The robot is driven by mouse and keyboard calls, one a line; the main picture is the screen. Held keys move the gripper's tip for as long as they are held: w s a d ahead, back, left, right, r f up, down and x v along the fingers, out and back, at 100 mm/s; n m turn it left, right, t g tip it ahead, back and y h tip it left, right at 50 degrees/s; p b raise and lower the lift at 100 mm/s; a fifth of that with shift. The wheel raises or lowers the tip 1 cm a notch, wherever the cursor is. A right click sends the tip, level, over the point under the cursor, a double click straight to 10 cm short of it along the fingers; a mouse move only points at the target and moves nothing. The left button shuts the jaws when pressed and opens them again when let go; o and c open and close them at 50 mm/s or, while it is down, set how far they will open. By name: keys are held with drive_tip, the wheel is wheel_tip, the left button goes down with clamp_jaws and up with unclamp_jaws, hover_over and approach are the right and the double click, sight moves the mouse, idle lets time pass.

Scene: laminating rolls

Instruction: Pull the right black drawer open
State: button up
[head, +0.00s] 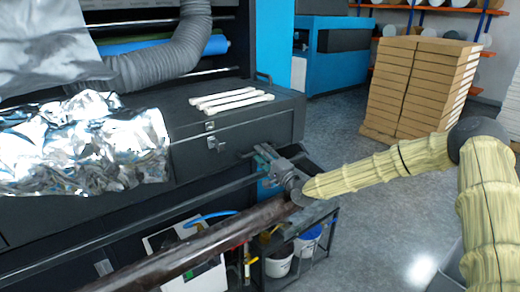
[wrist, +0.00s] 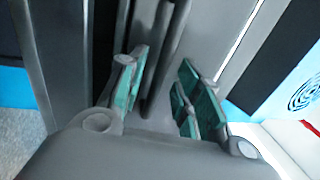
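The black machine front (head: 250,138) has a panel with a metal latch (head: 215,143); I take this panel for the right drawer, but its outline is not clear. My gripper (head: 262,158) is at the lower right of this panel, close to the machine front. In the wrist view my gripper (wrist: 162,82) has its teal-padded fingers apart. A dark bar (wrist: 160,55) shows between and beyond the fingers, beside a grey surface. I cannot tell whether the fingers touch it. No open gap shows at the panel.
A long dark roller (head: 200,242) crosses below my gripper. Crumpled silver foil (head: 80,150) covers the machine's left part. White strips (head: 232,99) lie on top. A low rack with buckets (head: 280,262) stands beneath. Stacked cardboard (head: 415,90) stands back right, with clear floor before it.

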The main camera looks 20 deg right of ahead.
drive_tip(key=shift+x, duration=1)
clamp_jaws()
